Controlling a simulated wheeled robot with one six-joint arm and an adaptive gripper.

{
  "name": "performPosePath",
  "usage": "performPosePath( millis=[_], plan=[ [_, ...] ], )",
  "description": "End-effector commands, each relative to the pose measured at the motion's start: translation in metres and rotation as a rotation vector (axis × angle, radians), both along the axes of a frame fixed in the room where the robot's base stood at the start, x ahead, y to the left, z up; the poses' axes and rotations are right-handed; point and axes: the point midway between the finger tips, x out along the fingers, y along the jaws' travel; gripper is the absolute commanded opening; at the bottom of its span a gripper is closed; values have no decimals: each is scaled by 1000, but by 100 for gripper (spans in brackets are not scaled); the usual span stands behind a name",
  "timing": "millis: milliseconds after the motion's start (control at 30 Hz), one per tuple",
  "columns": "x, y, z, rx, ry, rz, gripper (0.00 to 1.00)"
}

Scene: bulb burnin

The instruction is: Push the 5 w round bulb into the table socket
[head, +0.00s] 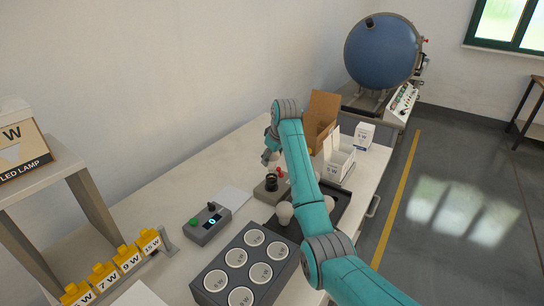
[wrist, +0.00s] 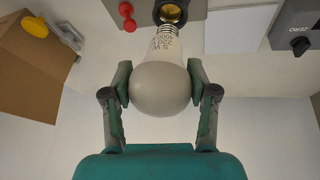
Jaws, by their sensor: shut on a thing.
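My gripper (wrist: 163,90) is shut on the round bulb (wrist: 163,86), with one finger on each side of its pale globe. The bulb's white neck carries a printed label that reads 5 W. Its neck points to the table socket (wrist: 172,12), a black holder with a brass-coloured inside at the top of the wrist view. The neck's end overlaps the socket's near rim there, and I cannot tell whether they touch. In the head view the socket (head: 271,182) stands on a grey base, and my gripper (head: 268,154) is above it, partly hidden by my arm.
A grey meter box (head: 207,223) with a knob and green button stands left of the socket. A grey block with round labelled wells (head: 245,268) is in front. A black tray (head: 338,200) holds other bulbs. Cardboard and white boxes (head: 340,160) stand behind. A red lever (wrist: 127,16) is beside the socket.

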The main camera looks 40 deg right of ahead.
Motion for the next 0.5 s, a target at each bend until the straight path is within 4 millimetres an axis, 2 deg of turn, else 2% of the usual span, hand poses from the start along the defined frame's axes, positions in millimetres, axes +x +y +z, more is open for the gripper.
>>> performPosePath(
  millis=[500],
  plan=[
    [0, 0, -13, 1, 1, 0, 26]
  ],
)
